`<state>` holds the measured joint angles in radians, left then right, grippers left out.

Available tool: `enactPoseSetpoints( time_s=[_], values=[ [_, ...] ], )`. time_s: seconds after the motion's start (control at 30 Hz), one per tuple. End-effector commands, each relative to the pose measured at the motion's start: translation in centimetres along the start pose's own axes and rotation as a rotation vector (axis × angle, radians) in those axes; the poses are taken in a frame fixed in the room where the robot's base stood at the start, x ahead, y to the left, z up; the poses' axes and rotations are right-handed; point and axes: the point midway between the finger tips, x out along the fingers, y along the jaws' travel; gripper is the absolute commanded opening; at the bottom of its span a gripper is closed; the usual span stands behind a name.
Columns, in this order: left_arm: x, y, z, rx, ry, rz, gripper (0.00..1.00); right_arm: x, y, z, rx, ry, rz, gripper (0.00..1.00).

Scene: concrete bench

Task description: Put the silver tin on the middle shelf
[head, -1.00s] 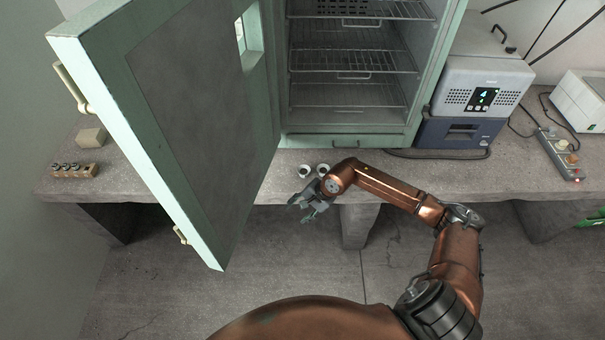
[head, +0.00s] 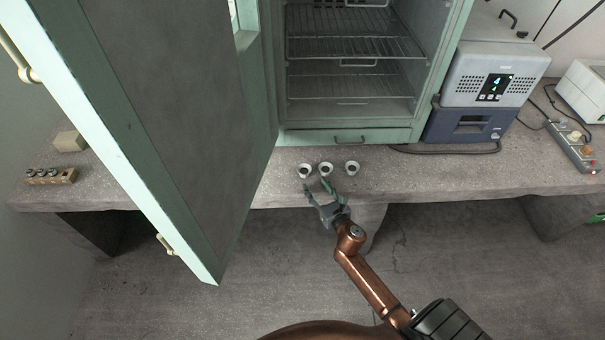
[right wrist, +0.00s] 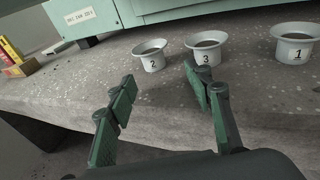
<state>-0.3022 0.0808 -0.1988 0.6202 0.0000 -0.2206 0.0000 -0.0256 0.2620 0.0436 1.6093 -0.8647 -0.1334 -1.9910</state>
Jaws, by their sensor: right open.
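No silver tin can be made out in either view. The green cabinet (head: 300,138) stands open, with wire shelves inside; the middle shelf (head: 350,46) looks empty. Three small white flared cups stand on the bench before the cabinet. In the right wrist view they are numbered: cup 2 (right wrist: 152,62), cup 3 (right wrist: 206,57) and cup 1 (right wrist: 292,54). My right gripper (head: 316,187) is open and empty at the bench's front edge, just short of the left and middle cups. Its fingers (right wrist: 158,78) point toward cups 2 and 3. My left gripper is out of view.
The cabinet door (head: 180,110) swings out across the left of the bench (head: 450,175). A blue-grey machine (head: 485,90) stands right of the cabinet, with a power strip (head: 573,148) beyond. A wooden block with several dark-topped pieces (head: 50,176) lies far left. Red and yellow boxes (right wrist: 14,55) show at left.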

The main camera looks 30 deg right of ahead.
Motion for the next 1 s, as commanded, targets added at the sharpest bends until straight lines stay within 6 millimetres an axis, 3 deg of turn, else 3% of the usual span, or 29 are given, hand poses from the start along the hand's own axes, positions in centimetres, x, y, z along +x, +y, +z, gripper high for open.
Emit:
enactPoseSetpoints(
  time_s=[0.5, 0.77, 1.0],
  values=[
    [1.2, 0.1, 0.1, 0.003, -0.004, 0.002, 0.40, 6.3, 1.0, 0.5, -0.003, -0.002, 0.004, 0.47],
    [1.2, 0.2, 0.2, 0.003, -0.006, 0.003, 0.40, 6.5, 0.9, 0.6, -0.004, -0.002, 0.004, 0.47],
    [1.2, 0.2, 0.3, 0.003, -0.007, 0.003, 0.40, 6.5, 1.0, 0.7, -0.004, -0.003, 0.005, 0.32]
  ],
)
